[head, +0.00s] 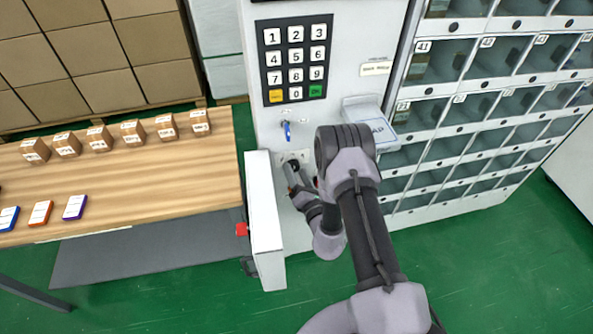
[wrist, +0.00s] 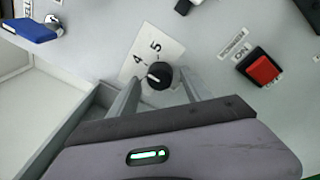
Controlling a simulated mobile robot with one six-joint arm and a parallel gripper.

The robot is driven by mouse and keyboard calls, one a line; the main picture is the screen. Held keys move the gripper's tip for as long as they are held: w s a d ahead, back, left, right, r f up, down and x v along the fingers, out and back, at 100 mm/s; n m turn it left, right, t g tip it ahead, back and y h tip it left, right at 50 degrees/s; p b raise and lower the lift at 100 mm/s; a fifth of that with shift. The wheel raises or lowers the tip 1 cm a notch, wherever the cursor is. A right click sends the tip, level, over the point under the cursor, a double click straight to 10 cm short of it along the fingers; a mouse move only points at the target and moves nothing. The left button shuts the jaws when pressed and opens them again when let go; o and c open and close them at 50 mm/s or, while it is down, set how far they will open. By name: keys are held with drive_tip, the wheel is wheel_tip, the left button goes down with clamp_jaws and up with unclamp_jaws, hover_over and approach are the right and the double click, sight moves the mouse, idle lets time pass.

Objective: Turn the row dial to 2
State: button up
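The row dial (wrist: 158,76) is a small black round knob with a white mark, on a pale panel in the wrist view. Its white label plate (wrist: 158,48) shows 4 and 5; the rest of the scale is hidden or not readable. The white mark lies on the knob's left side, roughly on the side of the 4. My gripper (wrist: 161,80) is open, with one finger on each side of the knob and small gaps showing. In the head view my gripper (head: 297,184) is at the machine's lower front panel, where the arm partly hides the dial.
A red power switch (wrist: 262,68) is right of the dial, and a blue key-like handle (wrist: 30,30) is at upper left. The keypad (head: 296,60) is above. A white panel (head: 264,220) juts out left of my gripper. Open compartments (head: 440,62) are at right.

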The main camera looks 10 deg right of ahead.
clamp_jaws()
drive_tip(key=shift+n, duration=0.3)
drive_tip(key=n, duration=0.3)
drive_tip(key=shift+r+n+g+p, duration=0.2)
drive_tip(key=shift+n+g+p, duration=0.1)
drive_tip(key=shift+p, duration=0.05)
drive_tip(key=n+h, duration=0.1)
drive_tip(key=n, duration=0.4)
drive_tip(key=shift+r, duration=0.1)
drive_tip(key=shift+w, duration=0.1)
idle(0.4)
unclamp_jaws()
